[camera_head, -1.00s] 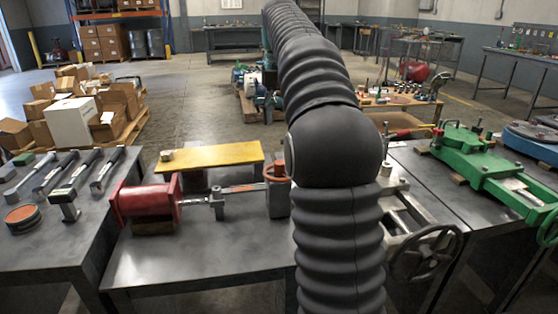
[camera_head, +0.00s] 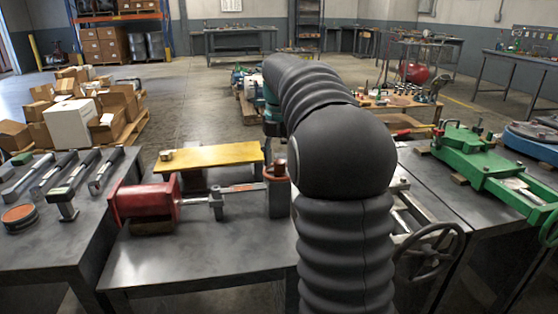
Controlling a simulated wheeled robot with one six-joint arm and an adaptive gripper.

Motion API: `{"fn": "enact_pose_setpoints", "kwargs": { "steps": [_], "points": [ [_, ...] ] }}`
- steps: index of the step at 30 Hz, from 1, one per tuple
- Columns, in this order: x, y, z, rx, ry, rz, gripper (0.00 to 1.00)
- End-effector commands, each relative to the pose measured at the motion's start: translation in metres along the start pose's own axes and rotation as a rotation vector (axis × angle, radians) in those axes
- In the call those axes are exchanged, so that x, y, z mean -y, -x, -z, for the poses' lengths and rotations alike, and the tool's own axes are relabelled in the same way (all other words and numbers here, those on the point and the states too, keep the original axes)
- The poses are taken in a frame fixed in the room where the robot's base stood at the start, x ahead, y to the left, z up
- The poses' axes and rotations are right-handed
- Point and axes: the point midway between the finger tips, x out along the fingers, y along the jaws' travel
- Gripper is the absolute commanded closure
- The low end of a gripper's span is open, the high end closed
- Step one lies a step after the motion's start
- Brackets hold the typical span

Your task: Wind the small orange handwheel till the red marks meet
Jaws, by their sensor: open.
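The small orange handwheel (camera_head: 269,174) is at the right end of the red machine's rod, by the top of a grey upright block (camera_head: 278,195). Only a narrow orange part of it shows, with a copper-brown piece beside it. The red cylinder-like body (camera_head: 147,200) lies on the grey bench to the left, joined to the block by a thin rod (camera_head: 240,188). The red marks are too small to make out. My arm crosses the middle of the picture and bends away; my gripper is hidden.
A yellow plate (camera_head: 210,156) stands raised behind the rod. Several tools lie on the left bench (camera_head: 60,245). A grey handwheel (camera_head: 430,250) and a green vise-like machine (camera_head: 480,165) are on the right. The front of the middle bench (camera_head: 200,262) is clear.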

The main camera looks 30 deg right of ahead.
Motion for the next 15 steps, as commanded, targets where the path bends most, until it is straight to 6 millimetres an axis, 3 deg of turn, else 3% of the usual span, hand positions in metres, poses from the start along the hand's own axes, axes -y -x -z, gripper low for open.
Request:
{"fn": "enact_pose_setpoints", "kwargs": {
  "steps": [4, 11, 15],
  "points": [
    [0.0, 0.0003, 0.0, 0.0, 0.0, 0.0, 0.43],
    [0.0, 0.0004, 0.0, 0.0, 0.0, 0.0, 1.0],
    [0.0, 0.0004, 0.0001, 0.0, -0.001, 0.0, 1.0]
  ]
}}
